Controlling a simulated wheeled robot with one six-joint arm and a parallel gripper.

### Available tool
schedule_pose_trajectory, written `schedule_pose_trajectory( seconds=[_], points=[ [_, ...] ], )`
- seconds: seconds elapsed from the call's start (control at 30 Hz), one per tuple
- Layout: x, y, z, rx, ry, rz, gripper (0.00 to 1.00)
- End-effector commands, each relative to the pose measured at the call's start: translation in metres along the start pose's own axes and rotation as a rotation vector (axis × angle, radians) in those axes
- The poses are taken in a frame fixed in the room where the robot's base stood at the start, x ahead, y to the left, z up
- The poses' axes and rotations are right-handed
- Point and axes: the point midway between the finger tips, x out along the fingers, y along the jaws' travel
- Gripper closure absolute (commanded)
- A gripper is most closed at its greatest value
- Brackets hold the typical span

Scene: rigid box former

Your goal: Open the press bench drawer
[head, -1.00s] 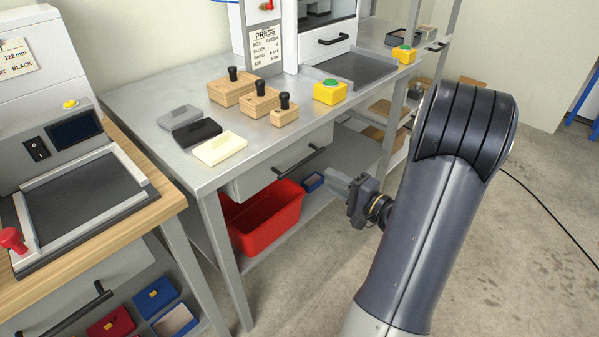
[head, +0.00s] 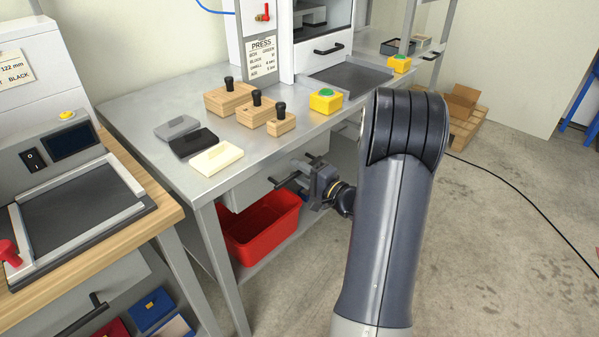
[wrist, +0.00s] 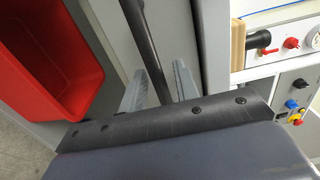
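The press bench drawer (head: 243,194) is a light grey front under the metal bench top, and it looks shut. Its dark bar handle (head: 316,158) is partly hidden by my gripper. My gripper (head: 289,178) is at the drawer front, with its fingers pointing at the handle. In the wrist view the handle (wrist: 147,42) runs as a dark bar between the two grey fingers of my gripper (wrist: 160,88). The fingers stand apart with a gap on each side of the bar, so the gripper looks open around it. Contact cannot be made out.
A red bin (head: 262,228) stands on the shelf below the drawer. Wooden blocks with black knobs (head: 256,108), flat pieces (head: 216,158) and a yellow button box (head: 326,101) sit on the bench top. The floor to the right is mostly clear.

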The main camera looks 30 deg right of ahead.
Motion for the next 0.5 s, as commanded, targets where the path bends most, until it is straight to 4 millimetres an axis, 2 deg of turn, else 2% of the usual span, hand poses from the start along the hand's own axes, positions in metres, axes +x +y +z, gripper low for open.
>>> schedule_pose_trajectory(
  seconds=[0.17,0.5],
  points=[
    [-0.0001,0.0001,0.0001,0.0,0.0,0.0,0.71],
    [-0.0003,0.0002,0.0002,0.0,-0.001,0.0,0.99]
  ],
)
